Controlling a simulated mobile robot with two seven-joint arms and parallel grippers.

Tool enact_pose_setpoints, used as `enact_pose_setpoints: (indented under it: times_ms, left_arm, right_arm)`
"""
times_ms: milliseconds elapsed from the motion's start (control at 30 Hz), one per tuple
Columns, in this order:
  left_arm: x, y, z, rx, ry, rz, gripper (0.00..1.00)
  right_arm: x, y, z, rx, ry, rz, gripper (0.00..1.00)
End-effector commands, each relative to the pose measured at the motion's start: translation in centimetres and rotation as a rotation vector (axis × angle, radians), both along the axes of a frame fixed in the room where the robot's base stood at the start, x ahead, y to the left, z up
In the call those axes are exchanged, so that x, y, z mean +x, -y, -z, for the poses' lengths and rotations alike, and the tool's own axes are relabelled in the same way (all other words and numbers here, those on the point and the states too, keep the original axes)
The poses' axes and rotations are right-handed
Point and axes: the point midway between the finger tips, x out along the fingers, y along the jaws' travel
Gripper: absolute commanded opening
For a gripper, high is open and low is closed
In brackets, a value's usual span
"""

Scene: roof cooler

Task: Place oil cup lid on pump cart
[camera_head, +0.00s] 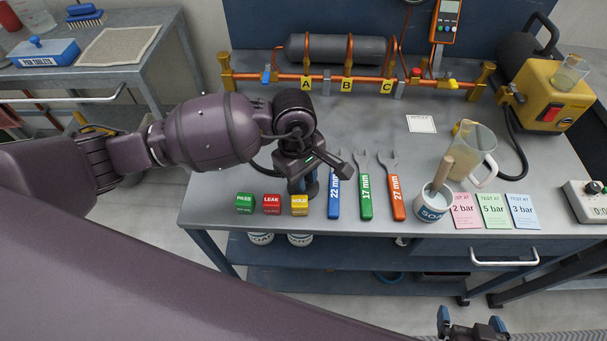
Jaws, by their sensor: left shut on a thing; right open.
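My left gripper (312,184) is shut, low over the front left of the grey workbench (260,190), just behind the yellow HOLD block and left of the 22 mm wrench. What it grips is mostly hidden by the gripper, and I cannot make it out as the oil cup lid. A yellow pump (538,88) with a clear cup (570,72) on top stands at the back right. I cannot tell which surface is the pump cart. My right gripper (471,325) is open at the bottom edge, in front of the bench, with nothing visible between its fingers.
PASS (245,204), LEAK (272,204) and HOLD (299,205) blocks and several wrenches (365,190) line the front. A soap pot (433,206), clear jug (470,155) and test cards (492,210) sit to the right. A copper pipe rack (345,82) spans the back.

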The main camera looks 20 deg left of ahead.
Motion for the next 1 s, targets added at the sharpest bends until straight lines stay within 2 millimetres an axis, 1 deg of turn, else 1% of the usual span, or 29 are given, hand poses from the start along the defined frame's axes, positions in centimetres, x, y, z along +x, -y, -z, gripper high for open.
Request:
enact_pose_setpoints:
  times_ms: [33, 100, 200, 467, 567, 667, 1000]
  left_arm:
    - [0.0, -0.1, 0.4, 0.003, -0.003, -0.002, 0.23]
    - [0.0, -0.1, 0.3, 0.001, -0.002, -0.002, 0.34]
    - [0.0, 0.0, 0.2, 0.001, -0.002, -0.002, 0.47]
    - [0.0, 0.0, 0.1, 0.0, 0.0, -0.001, 0.47]
    - [0.1, 0.0, -0.5, 0.0, 0.001, 0.0, 0.47]
    - [0.2, -0.2, -1.6, 0.0, 0.004, 0.001, 0.47]
    - [0.7, -1.0, -8.0, 0.0, 0.006, 0.0, 0.47]
  right_arm:
    - [-0.1, 0.1, 0.3, -0.001, -0.004, -0.002, 0.99]
    - [-0.2, 0.1, 0.3, -0.004, -0.006, -0.002, 0.99]
    - [-0.2, 0.1, 0.3, -0.004, -0.007, -0.002, 0.99]
    - [-0.4, 0.1, 0.4, 0.0, -0.013, 0.003, 0.99]
    - [-0.5, 0.0, 0.3, 0.004, -0.012, 0.007, 0.99]
    - [-0.5, -0.1, 0.2, 0.008, -0.011, 0.012, 0.99]
    - [-0.4, -0.1, -0.4, 0.008, -0.003, 0.012, 0.99]
